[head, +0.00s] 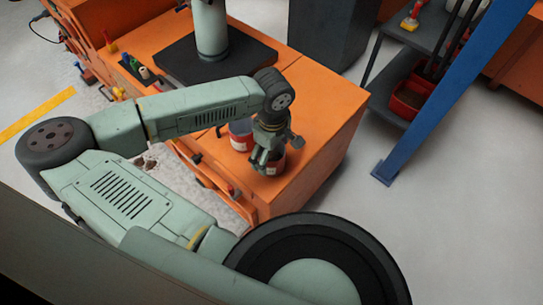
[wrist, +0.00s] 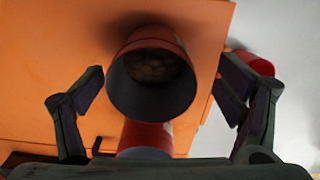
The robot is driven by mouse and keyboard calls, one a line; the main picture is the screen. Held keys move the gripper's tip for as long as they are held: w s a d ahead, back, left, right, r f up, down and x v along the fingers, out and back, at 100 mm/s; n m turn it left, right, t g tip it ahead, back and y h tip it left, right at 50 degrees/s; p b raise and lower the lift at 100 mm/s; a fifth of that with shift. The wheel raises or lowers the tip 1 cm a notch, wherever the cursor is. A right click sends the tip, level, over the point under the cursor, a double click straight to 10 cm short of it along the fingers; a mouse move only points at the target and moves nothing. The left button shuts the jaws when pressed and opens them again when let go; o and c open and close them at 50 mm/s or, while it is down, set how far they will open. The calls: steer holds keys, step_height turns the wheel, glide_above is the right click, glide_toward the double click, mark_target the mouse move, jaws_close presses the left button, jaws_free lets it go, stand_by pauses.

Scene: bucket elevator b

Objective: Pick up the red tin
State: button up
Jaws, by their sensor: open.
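A red tin (head: 273,168) stands on the orange cabinet top, under and partly hidden by my gripper (head: 267,152) in the head view. In the wrist view an open-topped tin (wrist: 150,88), red outside with a dark inside and brownish contents, lies between my gripper's (wrist: 160,72) spread fingers. Gaps show on both sides of it. A second red tin with a pale band (head: 240,135) stands just left of my gripper; a red tin (wrist: 146,137) also shows at the bottom of the wrist view, partly hidden.
The orange cabinet (head: 325,110) has free top to the right, ending at an edge above the floor. A blue post (head: 440,95) and a dark shelf rack (head: 415,60) with a red bin (head: 408,99) stand at right. Small bottles (head: 140,70) sit at the back left.

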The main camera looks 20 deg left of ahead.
mark_target(272, 158)
steer(key=shift+w+a+f+p, duration=0.15)
steer(key=shift+f+p, duration=0.2)
steer(key=shift+f, duration=0.65)
steer(key=shift+w+a+f+p, duration=0.1)
steer(key=shift+w+f+p, duration=0.2)
steer(key=shift+f, duration=0.7)
steer(key=shift+w+a+f+p, duration=0.1)
steer(key=shift+f+p, duration=0.3)
steer(key=shift+f, duration=0.6)
steer(key=shift+c, duration=0.3)
steer(key=shift+s, duration=0.15)
steer(key=c, duration=1.5)
steer(key=shift+o, duration=0.2)
steer(key=shift+r, duration=0.1)
